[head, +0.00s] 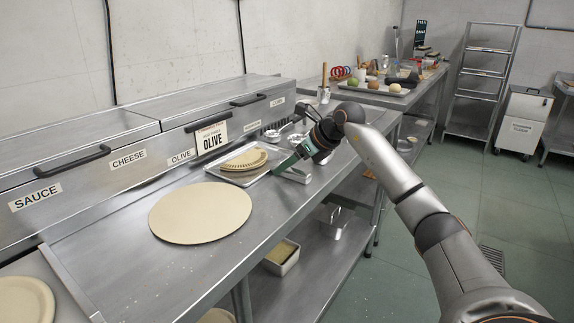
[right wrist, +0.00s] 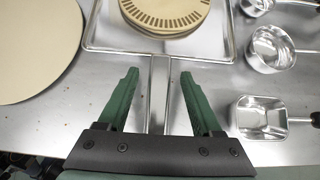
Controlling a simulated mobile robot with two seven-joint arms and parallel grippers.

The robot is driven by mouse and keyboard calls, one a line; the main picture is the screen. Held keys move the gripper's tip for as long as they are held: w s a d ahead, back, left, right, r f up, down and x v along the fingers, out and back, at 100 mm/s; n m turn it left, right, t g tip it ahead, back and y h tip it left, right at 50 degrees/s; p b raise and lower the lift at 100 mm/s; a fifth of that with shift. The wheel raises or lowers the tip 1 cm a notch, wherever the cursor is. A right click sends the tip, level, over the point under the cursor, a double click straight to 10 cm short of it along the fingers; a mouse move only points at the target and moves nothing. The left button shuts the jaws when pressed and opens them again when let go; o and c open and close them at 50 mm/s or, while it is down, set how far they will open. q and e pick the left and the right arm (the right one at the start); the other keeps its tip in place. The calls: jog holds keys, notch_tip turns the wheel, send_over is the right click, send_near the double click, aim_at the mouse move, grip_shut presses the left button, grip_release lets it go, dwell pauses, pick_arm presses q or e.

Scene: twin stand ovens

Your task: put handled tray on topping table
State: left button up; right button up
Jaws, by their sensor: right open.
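The handled tray (head: 222,177) is a shallow metal tray on the steel topping table (head: 110,265), below the ingredient bins. A small stack of round tan pieces with a dark dashed edge (head: 244,158) lies on it. In the right wrist view the tray (right wrist: 219,44) is at the top, and its straight metal handle (right wrist: 160,88) points towards me. My right gripper (head: 284,168) is open. Its green fingers (right wrist: 159,73) stand on either side of the handle, with gaps on both sides. My left gripper is not in view.
A large round tan disc (head: 200,213) lies left of the tray. Metal measuring cups (right wrist: 273,48) and a square scoop (right wrist: 262,117) lie close to its right. The table front is mostly bare. A lower shelf holds a container (head: 282,257).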

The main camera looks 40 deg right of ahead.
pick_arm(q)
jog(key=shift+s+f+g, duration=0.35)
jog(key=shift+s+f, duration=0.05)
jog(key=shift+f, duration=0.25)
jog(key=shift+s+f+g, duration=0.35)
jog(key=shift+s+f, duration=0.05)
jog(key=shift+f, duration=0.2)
pick_arm(e)
jog(key=v, duration=1.1)
jog(key=shift+r, duration=0.2)
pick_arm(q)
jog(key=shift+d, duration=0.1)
pick_arm(e)
jog(key=shift+s, duration=0.1)
